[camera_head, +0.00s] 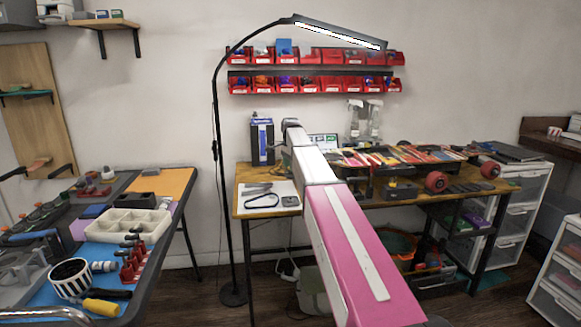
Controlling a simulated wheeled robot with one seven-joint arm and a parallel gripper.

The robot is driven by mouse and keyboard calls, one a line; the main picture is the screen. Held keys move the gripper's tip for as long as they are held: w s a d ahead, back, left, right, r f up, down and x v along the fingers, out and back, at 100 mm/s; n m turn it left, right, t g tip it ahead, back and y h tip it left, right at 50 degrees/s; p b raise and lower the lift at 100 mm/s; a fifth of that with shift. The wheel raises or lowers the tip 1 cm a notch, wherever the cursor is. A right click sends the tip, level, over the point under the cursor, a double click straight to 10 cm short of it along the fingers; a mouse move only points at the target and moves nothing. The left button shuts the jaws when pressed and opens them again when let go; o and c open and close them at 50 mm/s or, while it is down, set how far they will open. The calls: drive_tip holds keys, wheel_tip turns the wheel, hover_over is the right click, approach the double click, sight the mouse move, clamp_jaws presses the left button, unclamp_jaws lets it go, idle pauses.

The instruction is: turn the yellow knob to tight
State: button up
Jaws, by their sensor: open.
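I cannot make out a yellow knob in the head view. My arm, with a pink link (350,255) and a white link (313,165), reaches from the bottom edge over the wooden bench (243,178). Its far end (291,124) is over the back of the bench, just right of a blue and black box (262,142). My gripper's fingers are hidden behind the arm. The bench area directly behind the arm is also hidden.
A lamp pole (218,180) stands left of the bench. A white sheet (283,188) holds flat tools. Two spray bottles (364,122) and a rack of colourful tools (390,155) stand right of the arm. A second table at left holds a divided tray (119,225).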

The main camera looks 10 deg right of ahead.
drive_tip(key=shift+f, duration=0.1)
drive_tip(key=c, duration=0.9)
drive_tip(key=shift+n, duration=2.3)
drive_tip(key=o, duration=0.9)
wheel_tip(320, 180, up, 11)
